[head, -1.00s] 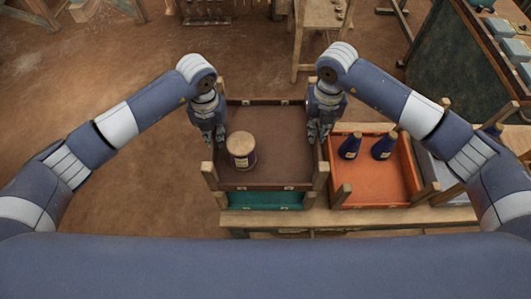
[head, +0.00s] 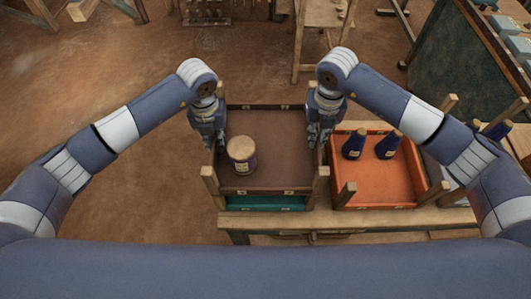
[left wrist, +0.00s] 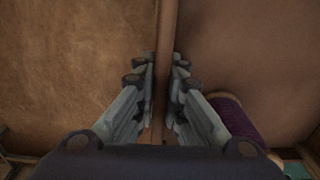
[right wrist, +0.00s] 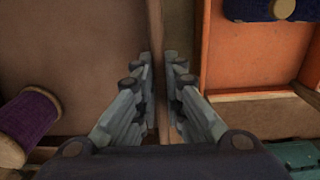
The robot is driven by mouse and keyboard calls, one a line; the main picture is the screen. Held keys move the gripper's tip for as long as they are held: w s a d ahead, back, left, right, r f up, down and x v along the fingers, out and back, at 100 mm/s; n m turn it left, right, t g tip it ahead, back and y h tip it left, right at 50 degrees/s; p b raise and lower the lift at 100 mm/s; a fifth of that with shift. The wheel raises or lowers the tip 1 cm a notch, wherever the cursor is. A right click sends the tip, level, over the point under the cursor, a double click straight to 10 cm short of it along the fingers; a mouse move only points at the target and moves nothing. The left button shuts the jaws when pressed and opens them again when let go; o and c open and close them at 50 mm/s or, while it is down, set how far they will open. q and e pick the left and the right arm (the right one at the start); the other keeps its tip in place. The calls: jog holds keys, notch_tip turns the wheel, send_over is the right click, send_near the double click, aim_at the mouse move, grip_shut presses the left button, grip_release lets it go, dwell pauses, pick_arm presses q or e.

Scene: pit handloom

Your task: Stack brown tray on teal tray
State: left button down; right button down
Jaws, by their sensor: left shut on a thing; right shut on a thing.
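The brown tray (head: 275,181) is level above the teal tray (head: 265,203), whose front strip shows below the brown front wall. Whether the two touch, I cannot tell. A spool with a pale top and purple thread (head: 242,155) stands in the brown tray; its purple side shows in the left wrist view (left wrist: 238,118) and right wrist view (right wrist: 32,118). My left gripper (head: 214,146) is shut on the brown tray's left wall (left wrist: 165,45). My right gripper (head: 321,143) is shut on its right wall (right wrist: 155,45). Most of the teal tray is hidden.
Right of the brown tray, an orange tray (head: 375,194) holds two dark blue cones (head: 354,144). Wooden posts (head: 320,181) stand at the tray corners. The wooden bench edge (head: 400,217) runs along the front. Open floor (head: 120,60) lies to the left.

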pick_arm(q)
jog(key=shift+a+f+b, duration=0.1)
jog(key=shift+f+b, duration=0.25)
jog(key=shift+f, duration=0.15)
pick_arm(e)
jog(key=shift+f, duration=0.5)
pick_arm(q)
jog(key=c, duration=1.7)
grip_release()
pick_arm(e)
jog(key=c, duration=1.7)
grip_release()
pick_arm(q)
jog(key=shift+r, duration=0.15)
notch_tip(320, 180, up, 12)
jog(key=shift+f, duration=0.25)
jog(key=shift+r, duration=0.1)
pick_arm(e)
jog(key=shift+r, duration=0.3)
notch_tip(320, 180, up, 12)
jog(key=shift+f, duration=0.25)
